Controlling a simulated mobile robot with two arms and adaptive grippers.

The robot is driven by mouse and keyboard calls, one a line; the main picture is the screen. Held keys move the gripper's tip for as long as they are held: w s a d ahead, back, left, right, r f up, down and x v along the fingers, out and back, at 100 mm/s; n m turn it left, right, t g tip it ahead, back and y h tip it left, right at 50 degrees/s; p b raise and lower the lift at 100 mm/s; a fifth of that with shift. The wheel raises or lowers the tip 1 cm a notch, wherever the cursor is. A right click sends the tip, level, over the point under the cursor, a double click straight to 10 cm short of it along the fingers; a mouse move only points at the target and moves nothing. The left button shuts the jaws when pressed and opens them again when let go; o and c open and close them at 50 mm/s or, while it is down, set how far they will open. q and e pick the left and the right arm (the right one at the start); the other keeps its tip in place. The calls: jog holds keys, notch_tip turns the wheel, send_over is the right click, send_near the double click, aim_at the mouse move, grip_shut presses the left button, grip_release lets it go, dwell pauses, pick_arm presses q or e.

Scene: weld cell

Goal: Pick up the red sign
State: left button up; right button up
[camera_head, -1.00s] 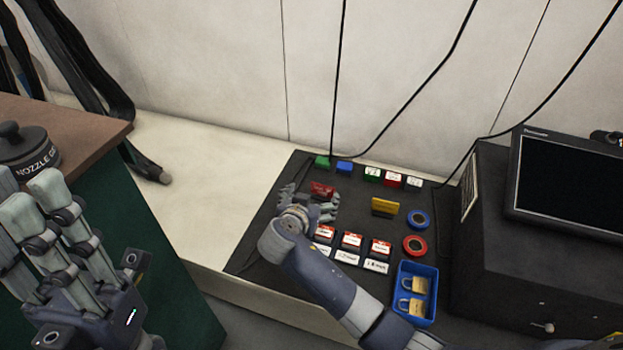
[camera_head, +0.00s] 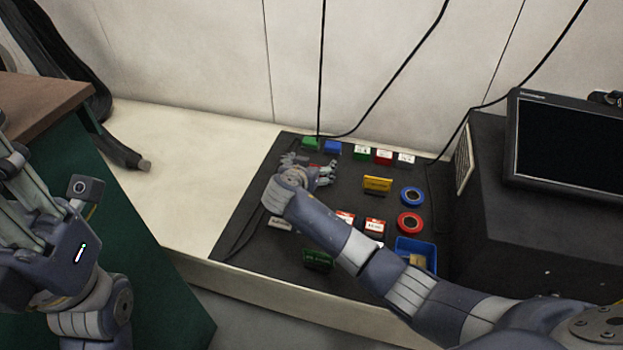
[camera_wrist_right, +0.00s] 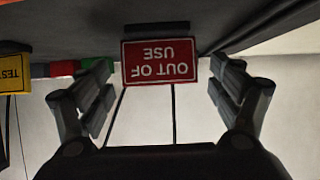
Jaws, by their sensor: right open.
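The red sign (camera_wrist_right: 160,61) reads "OUT OF USE" and appears upside down in the right wrist view. It stands on the black mat (camera_head: 245,215), between the spread fingers of my right gripper (camera_wrist_right: 161,80), with a gap on each side. In the head view, my right gripper (camera_head: 310,172) is low over the mat's left part and hides most of the sign; only a bit of red shows. The right gripper is open and holds nothing. My left gripper (camera_head: 22,195) is at the left edge, partly cut off, away from the mat.
A yellow sign (camera_head: 377,184) stands to the right. Small coloured blocks (camera_head: 362,153) line the mat's back. Blue (camera_head: 412,196) and red (camera_head: 410,222) tape rolls, a blue tray (camera_head: 430,251) and a green block (camera_head: 318,260) lie nearer. A monitor (camera_head: 570,165) stands right.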

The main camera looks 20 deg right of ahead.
jog(key=shift+w+d+f, duration=0.1)
jog(key=shift+w, duration=0.1)
jog(key=shift+c, duration=0.5)
jog(key=c, duration=1.1)
jog(key=shift+o, duration=0.2)
